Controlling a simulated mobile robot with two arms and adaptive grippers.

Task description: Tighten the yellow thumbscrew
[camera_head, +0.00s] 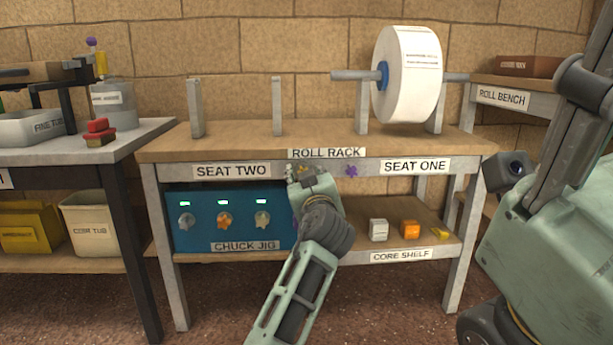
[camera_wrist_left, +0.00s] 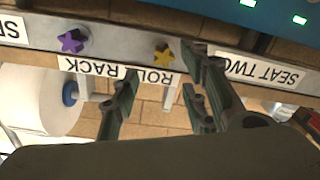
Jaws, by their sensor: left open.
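The yellow thumbscrew (camera_wrist_left: 163,53) is a star-shaped knob on the front rail of the roll rack. It shows in the left wrist view, beside the right-hand finger. In the head view my left gripper hides it. A purple star thumbscrew (camera_head: 351,171) sits on the same rail, and also shows in the left wrist view (camera_wrist_left: 72,40). My left gripper (camera_head: 303,174) is at the rail, between the SEAT TWO and SEAT ONE labels. In the left wrist view its fingers (camera_wrist_left: 160,88) are apart and nothing is held between them; contact with the yellow thumbscrew cannot be told.
A white roll (camera_head: 407,75) hangs on a spindle above seat one. The chuck jig (camera_head: 185,195) with coloured knobs stands below the rack top. The core shelf (camera_head: 440,248) holds small blocks. A side table (camera_head: 135,137) with tubs is at left. My right arm fills the right edge.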

